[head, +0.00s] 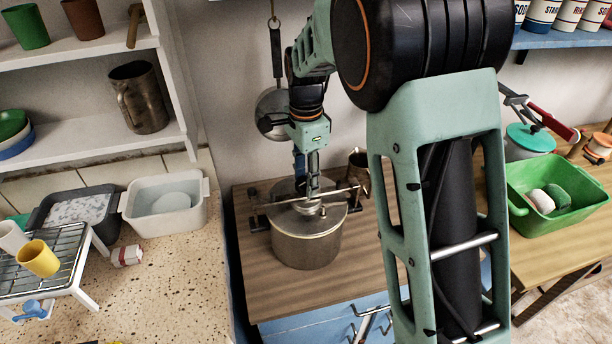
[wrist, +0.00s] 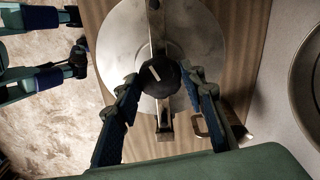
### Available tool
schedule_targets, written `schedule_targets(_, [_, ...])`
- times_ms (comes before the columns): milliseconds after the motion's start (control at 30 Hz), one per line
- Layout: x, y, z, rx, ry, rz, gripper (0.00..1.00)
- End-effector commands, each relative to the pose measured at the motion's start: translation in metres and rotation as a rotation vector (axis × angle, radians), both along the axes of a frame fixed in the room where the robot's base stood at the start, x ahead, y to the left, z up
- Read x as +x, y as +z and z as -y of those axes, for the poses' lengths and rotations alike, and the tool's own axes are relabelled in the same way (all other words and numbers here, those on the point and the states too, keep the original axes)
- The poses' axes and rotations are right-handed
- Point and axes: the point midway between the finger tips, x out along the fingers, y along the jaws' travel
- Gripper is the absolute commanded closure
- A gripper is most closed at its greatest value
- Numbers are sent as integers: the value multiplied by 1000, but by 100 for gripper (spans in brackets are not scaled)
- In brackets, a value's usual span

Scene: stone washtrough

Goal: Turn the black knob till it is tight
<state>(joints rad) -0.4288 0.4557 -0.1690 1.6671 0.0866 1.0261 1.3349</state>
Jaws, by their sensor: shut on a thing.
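The black knob (wrist: 158,78) shows in the wrist view, with a pale line on its top. It sits on the metal bar (wrist: 156,30) that crosses the round lid (wrist: 125,55) of a metal pot. In the head view the pot (head: 305,246) stands on the wooden counter, with the bar (head: 335,193) across its lid. My gripper (wrist: 163,80) has one finger on each side of the knob and is shut on it. In the head view my gripper (head: 308,194) points down over the lid's middle; the knob is mostly hidden there.
A brown mug (head: 358,168) stands close behind the pot. A white tub (head: 168,206) and a wire rack (head: 45,262) are on the left counter; a green basin (head: 560,218) is at right. The wood (head: 275,290) left and front of the pot is clear.

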Motion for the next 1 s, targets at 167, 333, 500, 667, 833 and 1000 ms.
schedule_targets(167, [0,1,-1,0,-153,-1,87])
schedule_targets(333, [0,1,0,0,-281,0,87])
schedule_targets(500, [0,1,0,0,-374,0,87])
schedule_targets(667, [0,1,-1,1,-430,0,87])
schedule_targets(833, [0,0,-1,1,-459,0,87])
schedule_targets(1000, [0,0,0,1,-468,0,87])
